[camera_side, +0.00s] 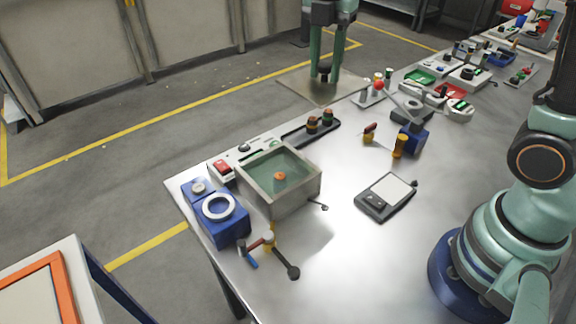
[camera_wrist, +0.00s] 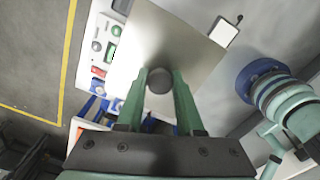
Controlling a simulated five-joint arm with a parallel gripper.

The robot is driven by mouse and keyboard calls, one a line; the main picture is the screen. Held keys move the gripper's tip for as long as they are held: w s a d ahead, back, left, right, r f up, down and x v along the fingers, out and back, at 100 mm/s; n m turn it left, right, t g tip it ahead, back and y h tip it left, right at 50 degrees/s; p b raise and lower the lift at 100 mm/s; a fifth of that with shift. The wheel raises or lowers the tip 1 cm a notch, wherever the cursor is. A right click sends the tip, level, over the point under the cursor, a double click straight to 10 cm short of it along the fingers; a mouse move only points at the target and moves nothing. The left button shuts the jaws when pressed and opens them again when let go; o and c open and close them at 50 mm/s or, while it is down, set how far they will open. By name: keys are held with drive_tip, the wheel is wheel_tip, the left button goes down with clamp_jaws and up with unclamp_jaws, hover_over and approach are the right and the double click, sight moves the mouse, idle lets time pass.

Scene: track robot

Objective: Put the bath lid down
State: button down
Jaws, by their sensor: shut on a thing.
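The bath lid (camera_side: 298,84) is a flat grey-beige plate with a dark round knob (camera_side: 324,74). My gripper (camera_side: 324,68) points down with its teal fingers shut on the knob, and the lid hangs level in the air. In the wrist view the lid (camera_wrist: 190,55) fills the middle, with the knob (camera_wrist: 158,79) between the fingertips of my gripper (camera_wrist: 160,80). The bath (camera_side: 297,197) is an open square tank of greenish liquid with an orange piece (camera_side: 280,176) inside. The lid is apart from the bath and hides part of the bench in the wrist view.
Blue blocks with a white ring (camera_side: 218,206) stand left of the bath. A dark tray with vials (camera_side: 312,130) lies behind it, and a scale (camera_side: 385,196) to its right. Small tools (camera_side: 268,247) lie in front. Bare metal table shows between scale and front edge.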

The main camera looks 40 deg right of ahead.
drive_tip(key=s+d+f, duration=0.3)
drive_tip(key=d, duration=0.5)
drive_tip(key=f, duration=1.5)
drive_tip(key=shift+s+f, duration=0.3)
drive_tip(key=shift+f, duration=2.3)
drive_tip(key=c, duration=0.5)
unclamp_jaws()
drive_tip(key=shift+f, duration=0.15)
drive_tip(key=shift+c, duration=0.2)
